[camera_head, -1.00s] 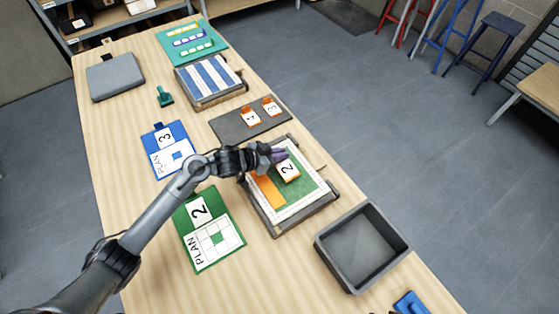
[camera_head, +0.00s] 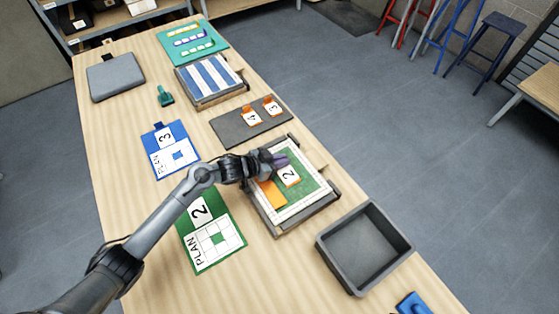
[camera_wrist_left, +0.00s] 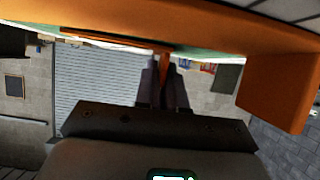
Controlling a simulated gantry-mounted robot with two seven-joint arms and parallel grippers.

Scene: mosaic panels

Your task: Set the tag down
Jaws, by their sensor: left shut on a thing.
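The tag (camera_head: 289,176) is orange-edged with a white face and a black 2. In the head view it is at my left gripper (camera_head: 279,160), over the green part of a white-bordered mosaic panel (camera_head: 297,212). The left gripper is shut on the tag. In the left wrist view its fingers (camera_wrist_left: 163,85) close on a thin orange piece, below a broad orange surface (camera_wrist_left: 215,22). I cannot tell whether the tag touches the panel. An orange area (camera_head: 272,194) shows beside the tag. My right gripper is not in view.
An empty grey bin (camera_head: 327,252) stands right of the panel. A green plan card (camera_head: 217,234) and a blue one (camera_head: 171,150) lie left. A dark board (camera_head: 228,130) holds tags 4 and 3. Behind are a blue-striped panel (camera_head: 211,80) and a green stamp-like object (camera_head: 165,96).

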